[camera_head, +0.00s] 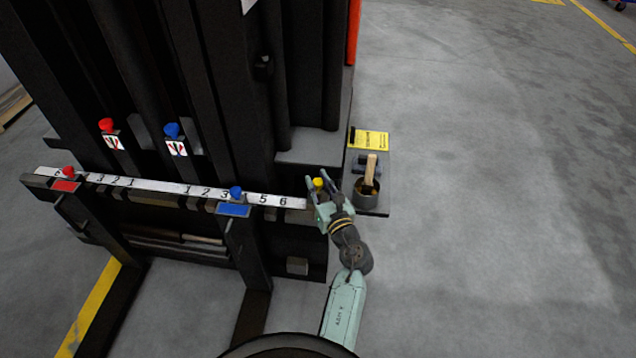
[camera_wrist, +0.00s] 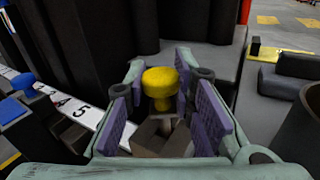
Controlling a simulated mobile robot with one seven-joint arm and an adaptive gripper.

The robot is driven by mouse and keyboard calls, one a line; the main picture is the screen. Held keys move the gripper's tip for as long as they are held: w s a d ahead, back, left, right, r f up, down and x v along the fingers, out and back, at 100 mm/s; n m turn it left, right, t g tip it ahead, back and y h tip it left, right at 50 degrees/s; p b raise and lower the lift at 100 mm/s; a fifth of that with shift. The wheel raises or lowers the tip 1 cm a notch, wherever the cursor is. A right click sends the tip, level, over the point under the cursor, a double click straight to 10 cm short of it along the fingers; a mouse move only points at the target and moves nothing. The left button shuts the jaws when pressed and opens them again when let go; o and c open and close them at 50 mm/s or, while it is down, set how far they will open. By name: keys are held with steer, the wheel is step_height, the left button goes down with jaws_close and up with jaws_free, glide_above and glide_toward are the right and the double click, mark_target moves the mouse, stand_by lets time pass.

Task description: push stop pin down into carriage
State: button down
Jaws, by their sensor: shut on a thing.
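The yellow-topped stop pin (camera_wrist: 160,82) stands between my gripper's two purple finger pads in the wrist view. It also shows in the head view (camera_head: 318,183), at the right end of the white numbered bar (camera_head: 150,184). My gripper (camera_head: 323,188) is shut on this pin; the exact contact is hard to see. A dark brown block (camera_wrist: 158,140) sits below the yellow knob, between the pads. The pin's shaft is mostly hidden. I cannot tell how deep the pin sits in the carriage.
Blue knobs (camera_head: 236,192) and red knobs (camera_head: 68,171) stand on and above the bar to the left. A side shelf (camera_head: 378,205) to the right holds a cup (camera_head: 366,192) with a brush-like tool and a yellow label (camera_head: 371,140). Dark forklift mast uprights rise behind. The floor at right is clear.

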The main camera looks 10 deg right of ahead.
steer(key=shift+f+b, duration=1.1)
steer(key=shift+f, duration=0.35)
steer(key=c, duration=1.3)
jaws_free()
step_height(320, 180, up, 10)
steer(key=shift+r, duration=0.1)
